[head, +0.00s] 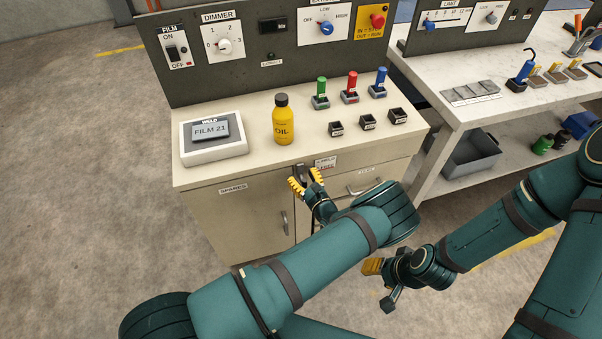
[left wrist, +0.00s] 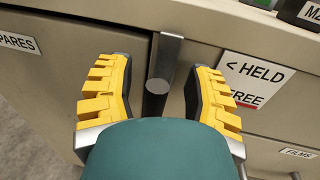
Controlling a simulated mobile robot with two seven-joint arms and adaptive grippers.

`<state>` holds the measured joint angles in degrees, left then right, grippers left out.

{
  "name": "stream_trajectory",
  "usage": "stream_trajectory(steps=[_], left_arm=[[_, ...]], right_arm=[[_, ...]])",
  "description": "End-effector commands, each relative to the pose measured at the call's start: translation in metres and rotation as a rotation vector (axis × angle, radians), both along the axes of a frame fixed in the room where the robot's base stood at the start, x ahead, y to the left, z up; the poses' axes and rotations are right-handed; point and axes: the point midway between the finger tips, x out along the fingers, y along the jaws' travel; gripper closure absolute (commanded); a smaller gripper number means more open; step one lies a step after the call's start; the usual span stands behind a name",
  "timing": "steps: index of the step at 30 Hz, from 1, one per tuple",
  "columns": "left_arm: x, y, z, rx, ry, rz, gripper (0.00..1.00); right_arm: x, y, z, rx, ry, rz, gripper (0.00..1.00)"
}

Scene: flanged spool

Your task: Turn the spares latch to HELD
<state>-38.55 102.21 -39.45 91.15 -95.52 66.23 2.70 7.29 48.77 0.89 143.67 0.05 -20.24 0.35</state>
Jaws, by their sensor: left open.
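The spares latch (left wrist: 168,55) is a grey metal bar with a round end, at the top of the cabinet front; it stands roughly upright in the left wrist view. The HELD/FREE label (left wrist: 255,82) is just right of it, with an arrow pointing left by HELD. My left gripper (head: 305,180) is open, its yellow fingers on either side of the latch, with visible gaps in the left wrist view. The latch (head: 299,169) is partly hidden by the fingers in the head view. The SPARES label (head: 233,188) is on the left door. My right gripper (head: 378,283) hangs low, away from the cabinet; its opening is unclear.
A yellow oil bottle (head: 284,124) stands on the cabinet top above the latch. A FILM 21 display (head: 213,138) is left of it. Coloured handles and small black sockets (head: 367,122) are at the right. A door handle (head: 285,222) is below.

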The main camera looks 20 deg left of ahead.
Motion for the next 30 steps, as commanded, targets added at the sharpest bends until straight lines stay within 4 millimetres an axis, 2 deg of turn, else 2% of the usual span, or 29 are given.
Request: stream_trajectory(steps=[7,11,12,30], left_arm=[[0.0000,0.0003,-0.0001,0.000,0.000,0.000,0.49],[0.0000,0.0003,-0.0001,0.000,0.000,0.000,0.94],[0.0000,0.0003,-0.0001,0.000,0.000,0.000,1.00],[-0.0020,0.0010,-0.0029,-0.006,0.006,0.003,1.00]], right_arm=[[0.0001,-0.0001,0.0000,0.000,0.000,0.000,0.52],[0.0001,-0.0001,0.0000,0.000,0.000,0.000,0.52],[0.0001,-0.0001,0.0000,0.000,0.000,0.000,0.52],[0.0001,0.0000,0.0000,0.000,0.000,0.000,0.52]])
